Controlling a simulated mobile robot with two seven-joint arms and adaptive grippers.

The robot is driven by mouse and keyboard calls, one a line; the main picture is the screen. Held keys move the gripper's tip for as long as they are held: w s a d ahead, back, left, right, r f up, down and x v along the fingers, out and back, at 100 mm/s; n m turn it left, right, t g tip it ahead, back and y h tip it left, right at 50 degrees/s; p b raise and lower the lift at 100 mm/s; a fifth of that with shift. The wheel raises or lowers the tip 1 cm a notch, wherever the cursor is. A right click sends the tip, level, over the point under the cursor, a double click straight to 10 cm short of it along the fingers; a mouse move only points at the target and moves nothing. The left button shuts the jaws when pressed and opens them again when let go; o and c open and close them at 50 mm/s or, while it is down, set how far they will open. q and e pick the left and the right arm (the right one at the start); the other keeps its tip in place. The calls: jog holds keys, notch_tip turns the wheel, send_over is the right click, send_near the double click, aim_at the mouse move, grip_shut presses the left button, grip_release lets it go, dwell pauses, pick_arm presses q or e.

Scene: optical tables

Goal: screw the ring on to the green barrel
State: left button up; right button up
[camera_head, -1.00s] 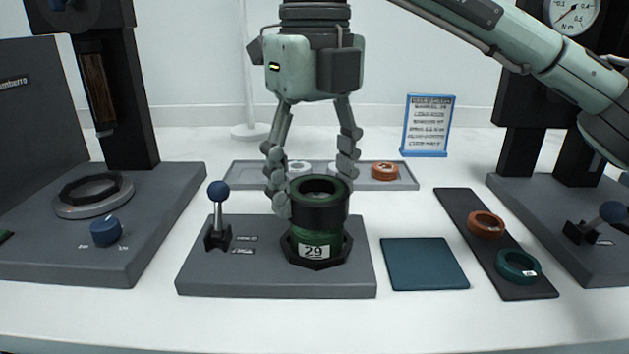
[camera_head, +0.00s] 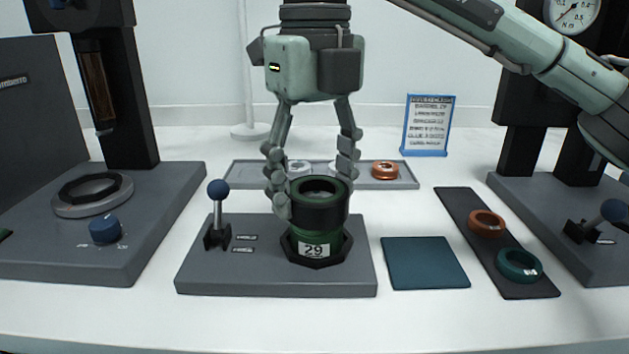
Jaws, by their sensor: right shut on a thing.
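The green barrel (camera_head: 315,241), labelled 29, stands upright in a black octagonal holder on a grey base plate in the middle of the table. A dark ring (camera_head: 318,212) sits at the top of the barrel, level as far as I can see. My right gripper (camera_head: 313,200) comes from above with its fingers on both sides of the ring and is shut on it. The thread between ring and barrel is hidden. My left gripper is not in view.
A lever with a blue knob (camera_head: 218,189) stands on the base plate left of the barrel. A teal mat (camera_head: 424,263) lies to the right. A black strip (camera_head: 518,282) holds an orange ring (camera_head: 487,223) and a teal ring (camera_head: 519,265). A grey tray (camera_head: 240,175) lies behind.

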jog(key=shift+f+b, duration=0.4)
dwell(0.8)
jog(key=m+b, duration=0.1)
jog(key=m, duration=0.2)
jog(key=shift+f, duration=0.1)
jog(key=m+b, duration=0.1)
jog(key=m, duration=0.4)
jog(key=shift+m+b, duration=0.4)
jog(key=m+b, duration=0.2)
jog(key=m, duration=0.3)
jog(key=shift+m, duration=0.3)
jog(key=shift+c, duration=0.5)
jog(key=m, duration=0.2)
jog(key=shift+m+b, duration=0.3)
jog(key=shift+m, duration=0.1)
jog(key=o, duration=1.2)
jog(key=shift+a, duration=0.15)
jog(key=shift+c, duration=0.7)
